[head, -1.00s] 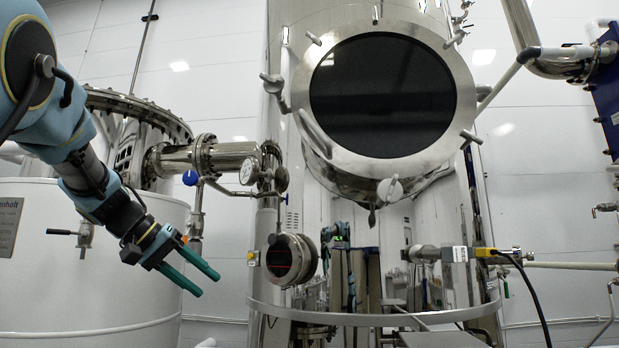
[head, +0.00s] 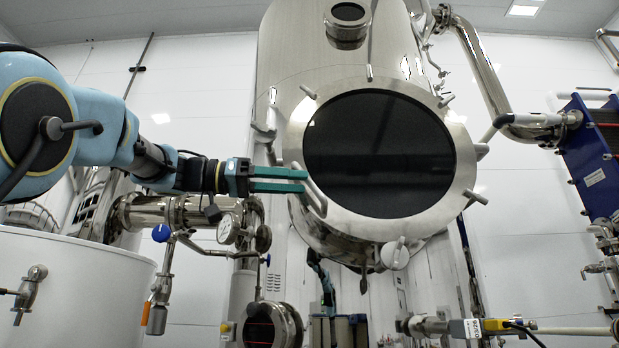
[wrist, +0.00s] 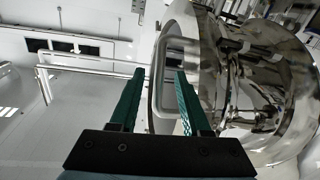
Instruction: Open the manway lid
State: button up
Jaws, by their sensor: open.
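The manway lid (head: 462,165) is a round steel cover with a large dark glass, closed against the tank and ringed by several clamp knobs. Its bar handle (head: 309,190) is on the left side of the rim. My gripper (head: 306,180) is level with this handle, its green fingers pointing right and overlapping it in the head view. In the wrist view, my gripper (wrist: 160,74) is open, and the pale handle (wrist: 155,98) shows between its two fingers. I cannot tell whether either finger touches the handle.
A white tank (head: 85,290) stands at lower left, with a pipe and gauge (head: 228,229) below my arm. A smaller round port (head: 270,325) is below the lid. A blue heat exchanger (head: 592,160) is at right. Open air lies before the lid.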

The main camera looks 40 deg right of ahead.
aim_at(310, 184)
jog(key=shift+p+x, duration=0.45)
jog(key=shift+x, duration=1.35)
grip_shut()
